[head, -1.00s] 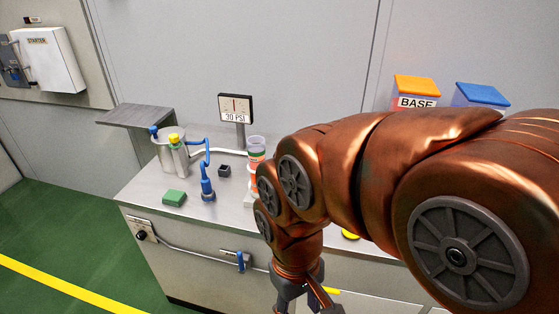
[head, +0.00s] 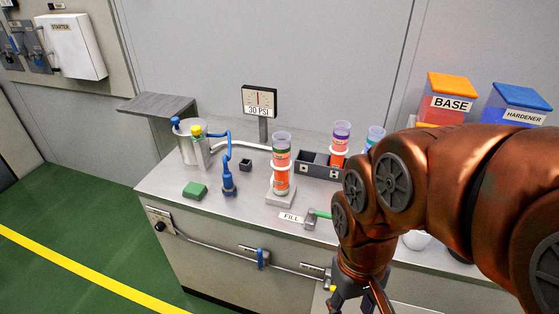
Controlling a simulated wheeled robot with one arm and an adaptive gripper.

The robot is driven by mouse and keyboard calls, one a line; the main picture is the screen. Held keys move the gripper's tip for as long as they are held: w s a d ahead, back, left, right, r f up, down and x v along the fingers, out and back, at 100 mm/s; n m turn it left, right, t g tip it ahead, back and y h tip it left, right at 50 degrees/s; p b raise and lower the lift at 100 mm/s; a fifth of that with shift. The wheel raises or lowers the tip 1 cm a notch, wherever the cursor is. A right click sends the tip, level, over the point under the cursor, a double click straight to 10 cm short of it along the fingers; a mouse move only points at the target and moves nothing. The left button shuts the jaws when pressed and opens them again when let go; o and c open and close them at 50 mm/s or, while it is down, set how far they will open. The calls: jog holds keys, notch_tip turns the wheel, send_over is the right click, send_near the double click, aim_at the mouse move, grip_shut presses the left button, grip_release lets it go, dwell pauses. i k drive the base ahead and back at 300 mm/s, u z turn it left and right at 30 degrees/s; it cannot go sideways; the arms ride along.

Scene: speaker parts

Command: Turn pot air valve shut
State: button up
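A blue-handled valve (head: 262,258) sits on the pipe along the bench's front panel. A small yellow part (head: 331,287) shows on that pipe further right, under another label, just left of my gripper. The labels are too small to read, so I cannot tell which one is the pot air valve. The metal pot (head: 187,148) stands at the bench's back left, with blue and yellow fittings at its top. My gripper (head: 358,303) points down in front of the panel at the bottom edge. Its fingertips are cut off, so its opening is hidden.
BASE (head: 452,98) and HARDENER (head: 517,105) bins stand back right. Green floor is clear at left.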

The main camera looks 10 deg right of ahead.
aim_at(260, 268)
jog(key=k, duration=1.25)
jog(key=u, duration=0.55)
jog(key=i, duration=0.65)
jog(key=u, duration=0.35)
